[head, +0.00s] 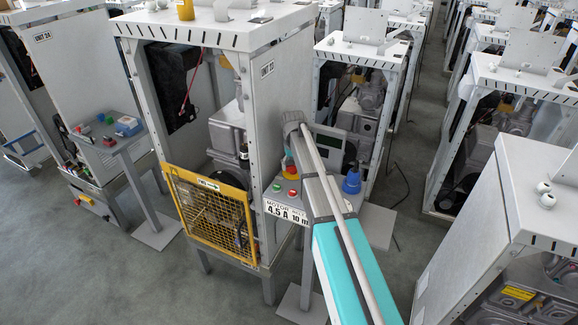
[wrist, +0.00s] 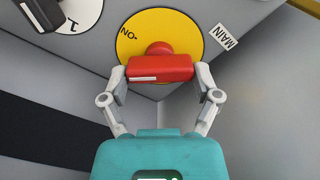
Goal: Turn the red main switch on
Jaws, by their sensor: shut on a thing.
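The red main switch (wrist: 160,68) is a red bar handle on a round yellow plate (wrist: 188,38) in the wrist view. The plate carries an ON mark at its left, and a MAIN label (wrist: 224,37) sits to the right. The bar lies roughly level across the picture, with the ON mark up and left of it. My gripper (wrist: 161,77) has one fingertip at each end of the bar and is shut on it. In the head view a small red part (head: 287,161) shows beside my arm, which hides the gripper's fingers.
A black knob on a white dial (wrist: 77,14) is left of the switch. In the head view, the control shelf holds a red button (head: 292,193), a green button (head: 277,188) and a blue object (head: 351,182). A yellow mesh guard (head: 212,215) and the unit's side panel stand left of my arm.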

